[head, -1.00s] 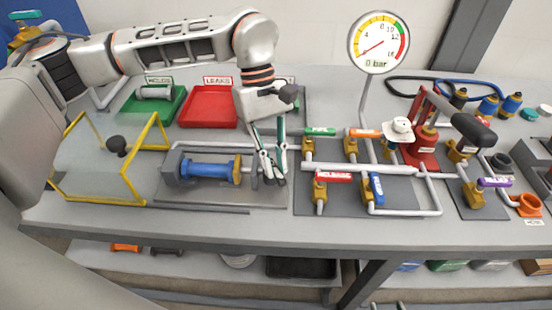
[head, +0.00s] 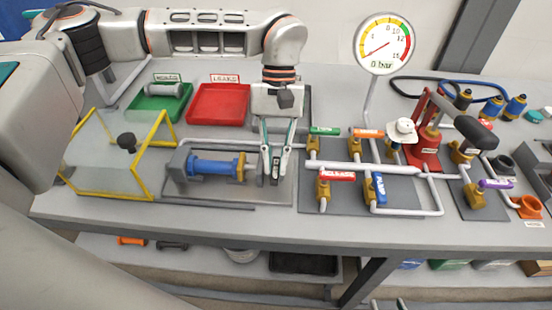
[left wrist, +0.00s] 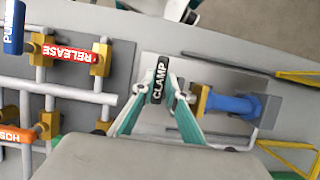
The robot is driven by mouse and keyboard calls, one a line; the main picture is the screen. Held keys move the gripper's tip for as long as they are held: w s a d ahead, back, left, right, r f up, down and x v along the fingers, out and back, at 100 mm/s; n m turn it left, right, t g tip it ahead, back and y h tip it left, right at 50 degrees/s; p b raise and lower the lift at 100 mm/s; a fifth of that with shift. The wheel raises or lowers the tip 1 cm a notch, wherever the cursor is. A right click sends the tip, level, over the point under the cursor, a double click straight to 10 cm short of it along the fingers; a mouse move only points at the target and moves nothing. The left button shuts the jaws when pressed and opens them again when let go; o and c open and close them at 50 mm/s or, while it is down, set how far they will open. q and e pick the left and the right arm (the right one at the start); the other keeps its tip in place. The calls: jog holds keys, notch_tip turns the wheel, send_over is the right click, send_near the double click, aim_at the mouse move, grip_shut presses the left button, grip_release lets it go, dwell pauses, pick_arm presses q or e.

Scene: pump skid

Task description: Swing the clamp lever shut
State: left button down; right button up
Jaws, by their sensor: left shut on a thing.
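The clamp lever (left wrist: 160,82) is a dark handle marked CLAMP, seen in the left wrist view between my left gripper's fingers. It stands beside the fixture holding a blue cylinder with brass-coloured end (head: 214,167), on a grey plate. My left gripper (head: 275,180) is shut on the lever, just right of the cylinder's brass end in the head view. The fingers hide much of the lever there. My right gripper (head: 388,304) shows only its fingertips at the bottom edge of the head view, apart and with nothing seen between them.
A yellow-framed clear guard (head: 150,168) stands left of the fixture. Valves and pipes, including the RELEASE valve (head: 337,176), stand close on the right. A green tray (head: 146,115) and a red tray (head: 217,104) lie behind. A pressure gauge (head: 384,43) reads about 0 bar.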

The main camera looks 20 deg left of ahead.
pick_arm(q)
jog(key=c, duration=2)
grip_release()
jog(key=shift+v, duration=4.1)
